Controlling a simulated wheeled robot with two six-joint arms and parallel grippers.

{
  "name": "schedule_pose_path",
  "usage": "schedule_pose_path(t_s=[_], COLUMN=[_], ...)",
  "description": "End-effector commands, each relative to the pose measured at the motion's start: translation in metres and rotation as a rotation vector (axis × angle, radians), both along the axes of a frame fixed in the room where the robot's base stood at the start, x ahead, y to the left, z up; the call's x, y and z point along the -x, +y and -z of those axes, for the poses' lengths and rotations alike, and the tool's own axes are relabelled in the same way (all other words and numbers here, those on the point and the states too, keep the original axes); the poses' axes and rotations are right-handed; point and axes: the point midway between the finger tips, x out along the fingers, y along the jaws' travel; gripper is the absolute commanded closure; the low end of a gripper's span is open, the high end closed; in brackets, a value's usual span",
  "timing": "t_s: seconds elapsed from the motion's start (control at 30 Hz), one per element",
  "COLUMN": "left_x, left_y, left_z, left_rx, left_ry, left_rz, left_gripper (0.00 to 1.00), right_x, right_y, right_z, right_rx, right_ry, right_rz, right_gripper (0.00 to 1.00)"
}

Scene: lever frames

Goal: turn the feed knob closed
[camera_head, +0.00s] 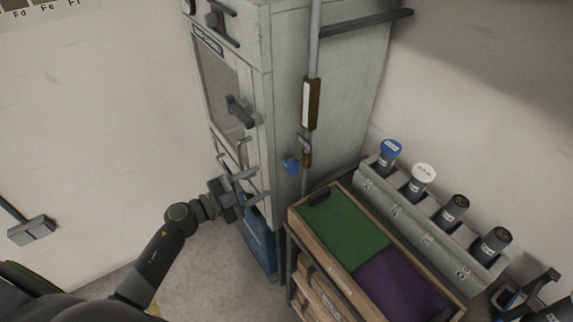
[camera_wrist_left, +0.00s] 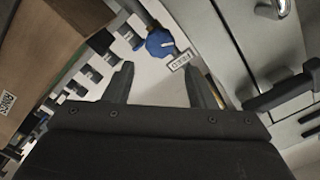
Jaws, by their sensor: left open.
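The blue feed knob (camera_head: 291,165) sits on the thin vertical pipe beside the grey cabinet's right side. In the left wrist view the knob (camera_wrist_left: 158,42) shows beyond my fingertips, roughly between their lines, with a small white FEED label (camera_wrist_left: 180,61) next to it. My left gripper (camera_head: 260,184) is open and empty, at the cabinet's front edge, to the left of and slightly below the knob. In the left wrist view its two fingers (camera_wrist_left: 160,72) stand apart and do not touch the knob. A dark shape at the lower right may be my right gripper (camera_head: 530,289); its jaws are unclear.
The grey cabinet (camera_head: 285,100) has several front handles close to my left gripper. A wooden-sided cart (camera_head: 340,285) with green and purple panels stands below right of the knob. A rack (camera_head: 420,225) of capped cylinders is behind it. Free floor lies below left.

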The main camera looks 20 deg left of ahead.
Motion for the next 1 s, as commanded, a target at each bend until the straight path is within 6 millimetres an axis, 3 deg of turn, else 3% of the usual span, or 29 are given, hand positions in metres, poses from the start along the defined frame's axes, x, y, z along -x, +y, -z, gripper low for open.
schedule_pose_path(t_s=[0.2,0.43,0.9,1.0], left_x=[-0.039,-0.067,-0.077,-0.077], left_y=[-0.031,-0.052,-0.060,-0.060], left_z=[-0.002,0.000,0.001,0.001], left_rx=[0.005,0.002,0.000,0.000], left_ry=[0.000,0.001,0.001,0.001], left_rz=[0.000,-0.001,-0.001,-0.001], left_gripper=[0.49,0.49,0.49,0.62], right_x=[0.000,0.000,0.000,0.000], right_y=[-0.008,-0.009,-0.009,-0.009], right_z=[-0.011,-0.014,-0.015,-0.015], right_rx=[0.009,0.011,0.010,0.010], right_ry=[0.001,0.001,0.001,0.001], right_rz=[-0.003,-0.004,-0.003,-0.003], right_gripper=[0.64,0.64,0.64,0.64])
